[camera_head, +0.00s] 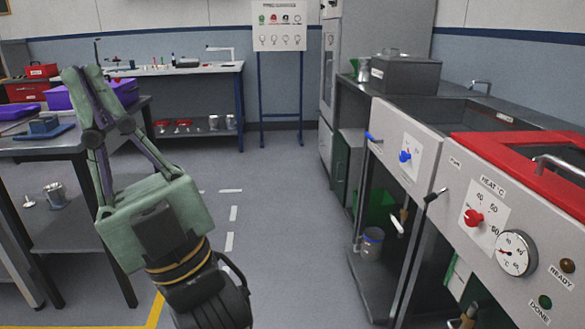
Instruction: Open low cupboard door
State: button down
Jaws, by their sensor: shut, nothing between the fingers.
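My gripper (82,74) is at the left of the head view, green, with its fingers pointing up and closed together on nothing. It is well apart from the counter units at the right. Under the near unit, at the lower right, is a dark low compartment with a green bin (381,207) and a grey can (371,245) visible. A pale handle-like piece (398,224) shows at its right side. A dark green panel (340,168) stands low under the counter farther back. I cannot tell which of these parts is the cupboard door, or how far any door stands open.
A metal table (68,145) with purple bins stands at the left, close behind my gripper. The near unit carries a blue knob (405,156), a red knob (473,217), a gauge (516,253) and projecting levers. The grey floor (285,230) between table and units is clear.

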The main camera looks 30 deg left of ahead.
aim_at(342, 151)
jog(key=u, duration=0.75)
jog(key=i+j+u, duration=0.35)
jog(key=i, duration=0.6)
jog(key=i+u, duration=0.35)
jog(key=i, duration=0.65)
jog(key=i+z, duration=0.15)
jog(key=i, duration=0.3)
jog(key=i+j+z, duration=0.15)
jog(key=i, duration=0.3)
jog(key=i+j+z, duration=0.15)
jog(key=i, duration=0.3)
jog(key=i+j+z, duration=0.95)
jog(key=i, duration=0.15)
